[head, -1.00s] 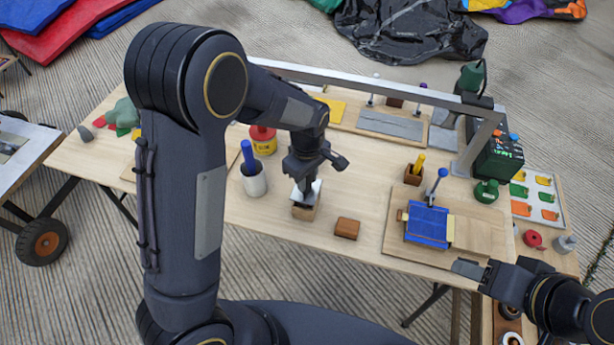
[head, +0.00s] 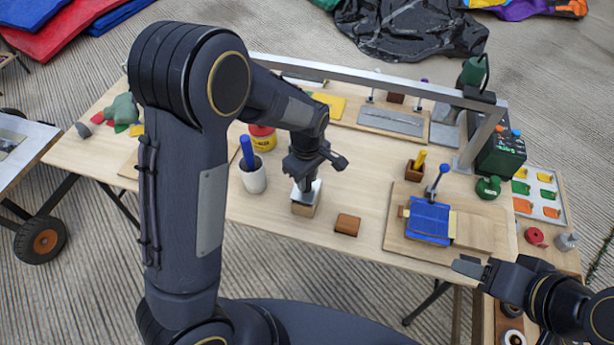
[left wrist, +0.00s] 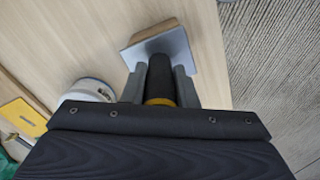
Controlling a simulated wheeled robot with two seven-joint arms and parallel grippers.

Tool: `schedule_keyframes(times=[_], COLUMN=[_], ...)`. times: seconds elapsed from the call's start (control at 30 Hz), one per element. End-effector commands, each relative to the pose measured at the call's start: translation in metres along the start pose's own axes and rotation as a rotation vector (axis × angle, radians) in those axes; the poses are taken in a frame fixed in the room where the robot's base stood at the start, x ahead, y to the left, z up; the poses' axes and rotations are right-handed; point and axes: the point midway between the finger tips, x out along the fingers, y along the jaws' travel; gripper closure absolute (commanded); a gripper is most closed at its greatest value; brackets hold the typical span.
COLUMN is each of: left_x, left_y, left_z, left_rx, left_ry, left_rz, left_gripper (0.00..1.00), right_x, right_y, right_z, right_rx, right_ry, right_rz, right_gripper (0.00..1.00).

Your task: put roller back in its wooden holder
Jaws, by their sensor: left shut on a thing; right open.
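My left gripper (head: 306,180) is shut on a dark, upright handle, which I take to be the roller's; in the left wrist view the roller handle (left wrist: 160,78) is black with a yellow band, between both fingers. A grey metal plate-like part (left wrist: 172,47) shows beyond the handle, over a wooden block (head: 303,209) on the table, likely the wooden holder. Its wooden edge also shows in the left wrist view (left wrist: 150,33). Whether the roller is seated or just above the block I cannot tell. My right gripper (head: 470,267) is open and empty at the table's front right.
A white cup (head: 254,181) with a blue-handled tool stands left of the block. A small brown block (head: 347,225) lies to its right. A metal frame (head: 390,86) spans the table's back.

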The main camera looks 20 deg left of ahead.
Motion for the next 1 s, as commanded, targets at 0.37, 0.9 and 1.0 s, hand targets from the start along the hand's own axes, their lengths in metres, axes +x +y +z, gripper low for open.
schedule_keyframes(times=[0.37, 0.9, 1.0], left_x=[0.009, 0.015, 0.015], left_y=[0.000, 0.000, 0.000], left_z=[0.000, 0.000, 0.000], left_rx=[0.000, 0.000, 0.000], left_ry=[0.000, 0.000, 0.000], left_rz=[0.001, 0.001, 0.001], left_gripper=[1.00, 1.00, 0.69], right_x=[0.006, 0.009, 0.009], right_y=[0.003, 0.004, 0.004], right_z=[0.003, 0.005, 0.005], right_rx=[0.000, 0.000, 0.000], right_ry=[0.000, 0.000, 0.000], right_rz=[0.000, 0.000, 0.000], right_gripper=[0.49, 0.49, 0.49])
